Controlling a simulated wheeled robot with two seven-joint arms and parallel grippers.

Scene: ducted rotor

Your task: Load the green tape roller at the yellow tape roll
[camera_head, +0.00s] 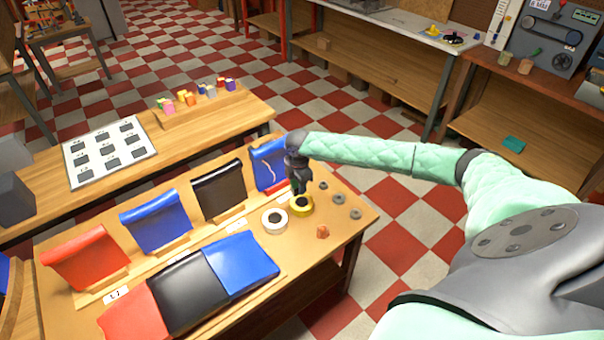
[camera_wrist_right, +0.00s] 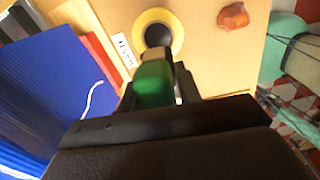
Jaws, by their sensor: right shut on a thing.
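My right gripper (camera_head: 299,190) points down over the yellow tape roll (camera_head: 301,211) on the wooden table. It is shut on the green tape roller (camera_wrist_right: 153,86), which shows between the dark fingers in the right wrist view. The roller's far end overlaps the near edge of the yellow tape roll (camera_wrist_right: 178,30) in that view. The roll lies flat with its dark hole facing up. I cannot tell whether roller and roll touch. A white tape roll (camera_head: 266,221) lies just left of the yellow one. My left gripper is not in view.
An orange lump (camera_head: 322,232) and several grey rings (camera_head: 338,198) lie right of the rolls. A blue draped panel (camera_head: 268,160) stands close behind my right gripper. Red, black and blue sheets (camera_head: 240,263) cover the front left.

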